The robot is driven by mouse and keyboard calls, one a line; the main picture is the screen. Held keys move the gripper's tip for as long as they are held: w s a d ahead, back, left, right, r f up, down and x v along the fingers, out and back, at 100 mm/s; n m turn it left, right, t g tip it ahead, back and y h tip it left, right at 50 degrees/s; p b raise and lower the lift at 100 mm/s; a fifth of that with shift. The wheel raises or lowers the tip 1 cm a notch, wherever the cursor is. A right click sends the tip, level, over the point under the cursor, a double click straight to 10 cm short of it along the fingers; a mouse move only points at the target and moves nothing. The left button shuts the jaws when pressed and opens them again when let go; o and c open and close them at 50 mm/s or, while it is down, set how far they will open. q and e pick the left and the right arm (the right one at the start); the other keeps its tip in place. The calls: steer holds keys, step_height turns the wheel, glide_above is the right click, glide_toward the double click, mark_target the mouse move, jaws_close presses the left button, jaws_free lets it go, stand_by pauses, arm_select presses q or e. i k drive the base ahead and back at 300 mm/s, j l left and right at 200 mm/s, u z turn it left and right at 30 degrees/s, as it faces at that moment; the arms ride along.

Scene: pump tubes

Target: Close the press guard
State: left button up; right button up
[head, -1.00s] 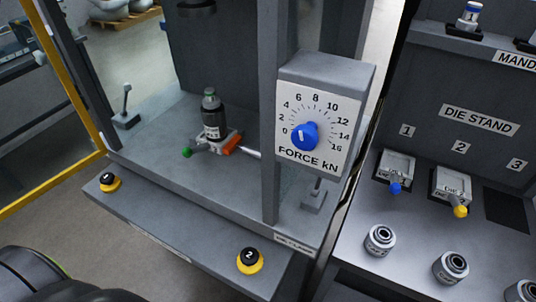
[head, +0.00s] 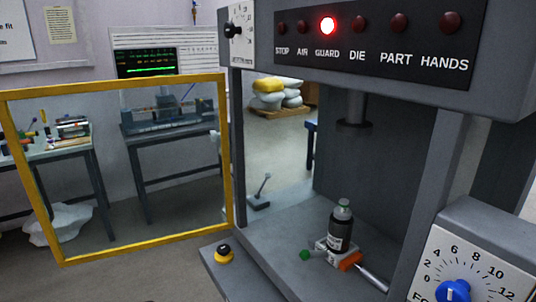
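The press guard (head: 228,150) is a yellow-framed clear panel at the left of the press. It stands swung open, out to the left from the press's front left post. The press opening is uncovered. Inside it a dark bottle-like part (head: 340,232) with a green top stands upright on a small die (head: 325,250) with a green knob and an orange piece. On the indicator panel (head: 375,40) the red lamp above GUARD (head: 328,26) is lit and the other lamps are dark. Neither of my grippers shows in the head view.
A black button on a yellow base (head: 224,254) sits on the press's front ledge. The force dial box (head: 480,255) with a blue knob stands at the lower right. Benches (head: 160,130) and a pallet of sacks (head: 278,100) stand behind. The floor below the guard is clear.

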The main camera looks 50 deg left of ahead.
mark_target(10, 132)
steer(key=k+j+z, duration=0.1)
steer(key=k+j, duration=0.2)
steer(key=j, duration=0.2)
steer(key=k+j, duration=0.35)
steer(key=k+j+z, duration=0.15)
steer(key=k+j, duration=0.15)
steer(key=j, duration=0.25)
steer(key=k+j+z, duration=0.1)
steer(key=j, duration=0.35)
steer(key=k+j+z, duration=0.15)
steer(key=j, duration=0.3)
steer(key=k+j+z, duration=0.1)
steer(key=k+j, duration=0.25)
steer(key=k+j+z, duration=0.15)
steer(key=j, duration=0.35)
steer(key=k+j+z, duration=0.1)
steer(key=k+j, duration=0.25)
steer(key=i+j+z, duration=0.1)
steer(key=j, duration=0.5)
steer(key=i+j+z, duration=0.1)
steer(key=j, duration=0.5)
steer(key=i+j+z, duration=0.1)
steer(key=j, duration=0.5)
